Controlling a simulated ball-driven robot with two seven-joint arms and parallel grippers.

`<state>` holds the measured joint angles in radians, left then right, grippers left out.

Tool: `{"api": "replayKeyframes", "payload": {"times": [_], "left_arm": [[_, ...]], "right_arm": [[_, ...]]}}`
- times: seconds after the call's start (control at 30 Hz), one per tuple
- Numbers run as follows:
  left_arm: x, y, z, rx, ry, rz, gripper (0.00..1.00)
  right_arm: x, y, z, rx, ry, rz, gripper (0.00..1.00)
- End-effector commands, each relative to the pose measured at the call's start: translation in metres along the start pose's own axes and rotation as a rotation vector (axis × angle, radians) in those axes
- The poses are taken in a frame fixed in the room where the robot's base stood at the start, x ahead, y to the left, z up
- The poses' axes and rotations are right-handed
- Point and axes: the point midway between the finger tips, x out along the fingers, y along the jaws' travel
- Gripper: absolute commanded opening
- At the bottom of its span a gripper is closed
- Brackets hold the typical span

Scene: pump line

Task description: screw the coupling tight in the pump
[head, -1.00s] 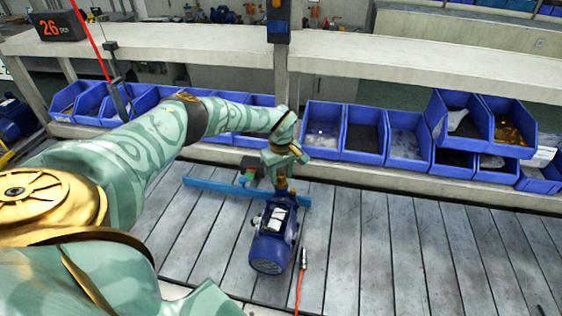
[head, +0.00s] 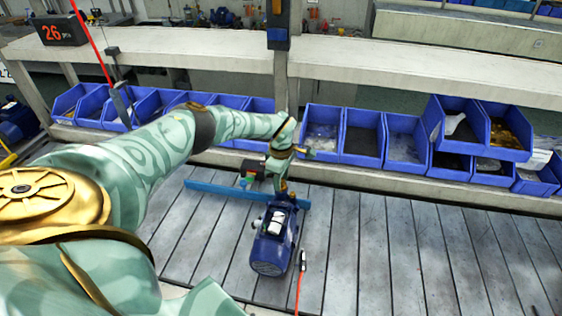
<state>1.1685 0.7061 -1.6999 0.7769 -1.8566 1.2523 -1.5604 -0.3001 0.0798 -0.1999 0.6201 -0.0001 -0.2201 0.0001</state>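The blue pump (head: 273,240) lies on the slatted conveyor in the middle of the head view, with a pale label plate on its top. My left gripper (head: 283,188) is at the pump's far end, just above or against it. The fingers are small here and partly hidden by my wrist, so I cannot tell whether they are open or shut. The coupling is not clearly visible; it may be hidden at the gripper. My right gripper is not in view.
A blue bar (head: 230,193) lies across the slats behind the pump. A red cable with a metal plug (head: 302,262) lies right of it. Blue bins (head: 363,135) line the shelf behind. The conveyor (head: 420,260) is clear to the right.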

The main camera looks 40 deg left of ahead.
Motion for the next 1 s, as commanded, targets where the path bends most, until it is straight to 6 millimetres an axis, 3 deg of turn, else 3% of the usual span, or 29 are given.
{"api": "replayKeyframes", "payload": {"times": [0.23,0.7,0.73,0.87,1.0], "left_arm": [[-0.0015,-0.0003,0.0001,-0.279,0.001,-0.001,0.39],[0.0000,0.0001,0.0000,-0.293,0.001,0.000,0.39],[0.0000,0.0001,0.0000,-0.293,0.001,0.000,0.36],[-0.0001,0.0001,0.0000,-0.292,0.000,0.000,0.00],[0.0003,0.0003,-0.0001,-0.280,0.000,0.000,0.00]], "right_arm": [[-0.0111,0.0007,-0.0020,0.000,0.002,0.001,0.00],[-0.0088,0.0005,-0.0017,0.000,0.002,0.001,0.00],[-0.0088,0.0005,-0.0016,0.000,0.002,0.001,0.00],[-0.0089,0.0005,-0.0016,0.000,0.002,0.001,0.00],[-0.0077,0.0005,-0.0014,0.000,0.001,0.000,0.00]]}}
